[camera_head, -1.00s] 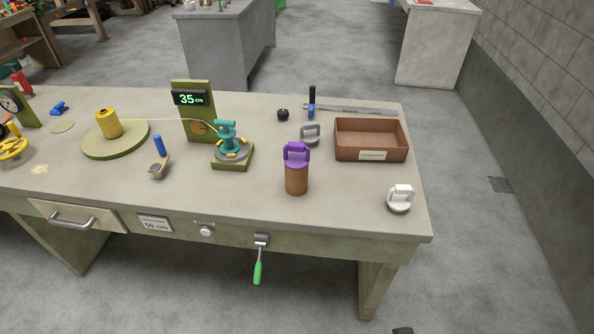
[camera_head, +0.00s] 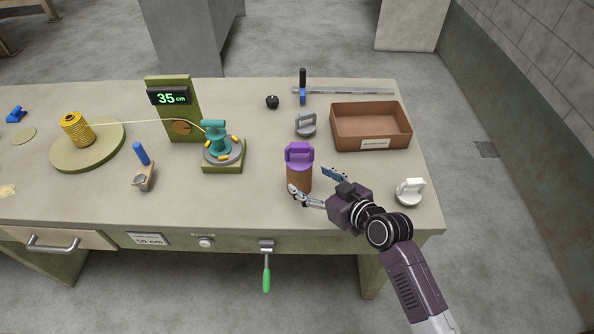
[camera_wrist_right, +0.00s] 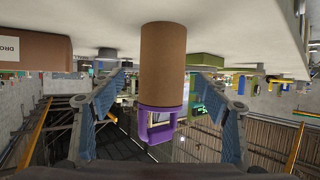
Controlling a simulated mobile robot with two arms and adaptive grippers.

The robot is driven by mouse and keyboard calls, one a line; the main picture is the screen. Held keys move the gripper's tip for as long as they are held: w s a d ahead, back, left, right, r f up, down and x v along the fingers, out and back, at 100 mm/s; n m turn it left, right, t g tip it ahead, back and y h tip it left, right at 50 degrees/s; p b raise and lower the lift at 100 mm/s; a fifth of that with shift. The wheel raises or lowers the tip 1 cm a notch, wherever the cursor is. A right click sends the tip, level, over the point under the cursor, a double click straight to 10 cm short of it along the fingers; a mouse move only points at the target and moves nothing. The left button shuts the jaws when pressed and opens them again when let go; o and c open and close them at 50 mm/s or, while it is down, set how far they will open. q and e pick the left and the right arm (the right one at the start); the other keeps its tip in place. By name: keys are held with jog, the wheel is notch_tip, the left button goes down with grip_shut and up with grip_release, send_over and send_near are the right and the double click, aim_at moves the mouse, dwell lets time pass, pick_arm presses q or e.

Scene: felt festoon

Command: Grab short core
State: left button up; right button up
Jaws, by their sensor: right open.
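A brown cardboard-like core (camera_head: 299,180) stands upright near the front edge of the bench, with a purple handled cap (camera_head: 299,154) on top. My right gripper (camera_head: 312,183) is open and empty at the core's right side. One finger reaches across the core's near side and the other is at its right. In the right wrist view, which is upside down, the core (camera_wrist_right: 163,65) and purple cap (camera_wrist_right: 158,125) appear between the two spread fingers (camera_wrist_right: 160,95). I cannot tell whether a finger touches the core. My left gripper is not in view.
A white handled piece (camera_head: 410,191) stands right of my gripper. A brown tray (camera_head: 371,146) and a grey handled piece (camera_head: 305,125) are behind. A teal winder (camera_head: 216,140) stands to the left. A green-handled crank (camera_head: 266,280) hangs at the front.

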jog(key=shift+w+a+f, duration=0.15)
jog(key=shift+w+a, duration=0.2)
jog(key=shift+a, duration=0.05)
jog(key=shift+p+x, duration=0.45)
jog(key=shift+x, duration=0.35)
jog(key=x, duration=0.3)
jog(key=shift+f, duration=0.3)
jog(key=shift+c, duration=0.3)
jog(key=c, duration=1)
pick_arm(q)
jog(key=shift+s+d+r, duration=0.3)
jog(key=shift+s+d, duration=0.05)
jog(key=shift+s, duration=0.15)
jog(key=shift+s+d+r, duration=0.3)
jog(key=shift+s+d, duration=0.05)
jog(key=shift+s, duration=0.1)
pick_arm(e)
jog(key=shift+c, duration=1.3)
